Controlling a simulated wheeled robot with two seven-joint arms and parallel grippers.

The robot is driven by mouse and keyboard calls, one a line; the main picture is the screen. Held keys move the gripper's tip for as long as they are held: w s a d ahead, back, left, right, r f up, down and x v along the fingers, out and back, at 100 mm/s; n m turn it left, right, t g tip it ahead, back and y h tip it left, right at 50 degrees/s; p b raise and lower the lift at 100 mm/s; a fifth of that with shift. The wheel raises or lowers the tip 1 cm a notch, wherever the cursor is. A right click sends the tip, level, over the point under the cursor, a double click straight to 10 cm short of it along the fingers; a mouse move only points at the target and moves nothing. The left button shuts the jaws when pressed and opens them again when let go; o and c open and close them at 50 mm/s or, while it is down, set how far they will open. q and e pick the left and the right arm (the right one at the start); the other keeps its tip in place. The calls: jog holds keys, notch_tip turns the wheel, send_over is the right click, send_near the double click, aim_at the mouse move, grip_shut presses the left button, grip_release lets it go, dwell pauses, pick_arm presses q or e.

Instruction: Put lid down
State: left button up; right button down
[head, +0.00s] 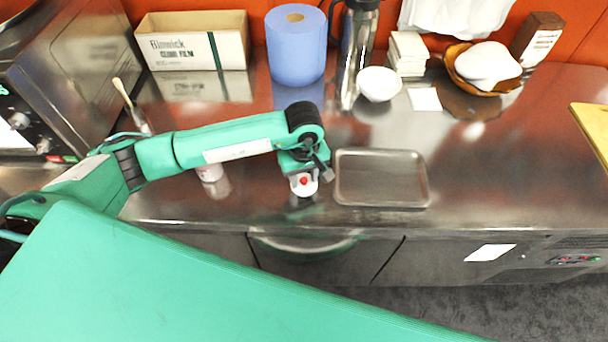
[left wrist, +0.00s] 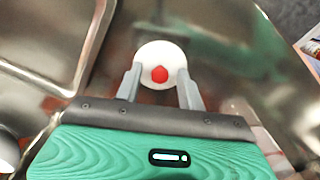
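The lid (head: 304,186) is a small white round piece with a red knob on top. It shows under my left gripper (head: 306,172), above the steel counter just left of the metal tray, with a reflection below it. In the left wrist view the lid (left wrist: 160,52) sits between the two grey fingers of my left gripper (left wrist: 160,86), which appear to touch its sides. A small white and reddish jar (head: 213,181) stands on the counter to the left, partly hidden by my left arm. My right gripper is not in view.
An empty shallow metal tray (head: 381,178) lies right of the gripper. A white bowl (head: 379,83), steel flask (head: 357,50), blue paper roll (head: 296,45) and film box (head: 194,41) stand behind. The counter (head: 490,180) right of the tray is clear. Its front edge is close.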

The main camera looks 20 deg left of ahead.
aim_at(304, 180)
pick_arm(q)
jog(key=shift+w+r+b, duration=0.1)
jog(key=shift+r+b, duration=0.25)
jog(key=shift+r, duration=0.1)
notch_tip(304, 180, up, 11)
jog(key=b, duration=0.3)
jog(key=shift+r, duration=0.15)
